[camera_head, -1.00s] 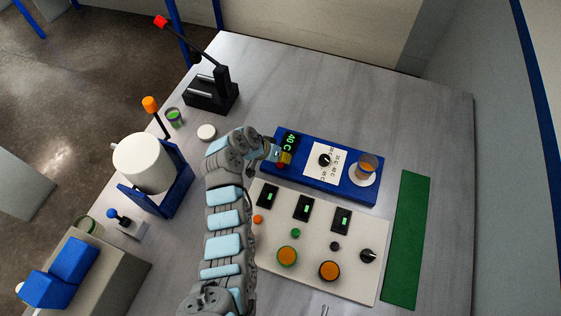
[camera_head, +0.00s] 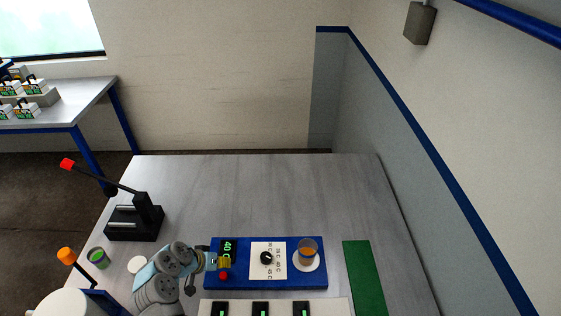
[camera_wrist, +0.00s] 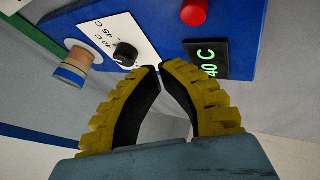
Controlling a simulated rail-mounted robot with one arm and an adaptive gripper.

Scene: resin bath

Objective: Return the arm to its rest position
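My gripper (camera_head: 226,262) is over the left end of the blue bath unit (camera_head: 310,278), beside its red button (camera_head: 224,276) and its green "40 C" display (camera_head: 227,248). In the wrist view my gripper (camera_wrist: 158,68) has its two yellow-and-black fingers curved together, tips meeting, with nothing between them. The red button (camera_wrist: 194,12) and the display (camera_wrist: 207,60) lie beyond the fingertips, apart from them. The black dial (camera_head: 266,258) is on a white scale plate. A cup of amber liquid (camera_head: 307,250) stands on a white disc at the unit's right end.
A black lever press (camera_head: 135,220) with a red knob stands at the back left. A green-filled cup (camera_head: 98,258) and a white puck (camera_head: 138,265) sit left of my arm. A green mat (camera_head: 363,275) lies at right. The table's (camera_head: 270,190) back half is clear.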

